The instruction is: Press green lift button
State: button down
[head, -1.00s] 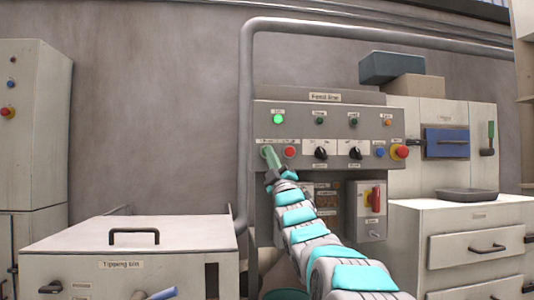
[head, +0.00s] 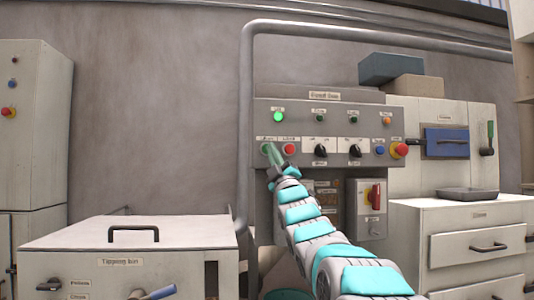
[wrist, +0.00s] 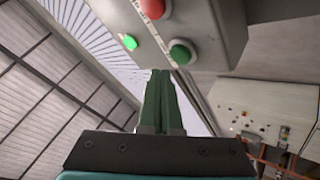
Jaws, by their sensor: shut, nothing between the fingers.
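The grey panel (head: 335,118) labelled as a feed line carries a green button (head: 266,148) at its lower left, beside a red button (head: 289,149). A lit green lamp (head: 278,117) is above them. The small labels are not readable. My gripper (head: 272,156) is shut and empty, its green fingers pointing at the panel just by the lower right of the green button. In the wrist view, the shut fingertips (wrist: 160,73) are just below and left of the green button (wrist: 180,53), seemingly apart from it. The red button (wrist: 153,8) and lit lamp (wrist: 130,42) also show there.
A red-handled switch box (head: 371,207) hangs below. A tipping bin (head: 130,250) stands at the left, drawers (head: 470,240) at the right.

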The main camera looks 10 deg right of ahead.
jog(key=shift+s+b, duration=1.5)
jog(key=shift+s, duration=0.95)
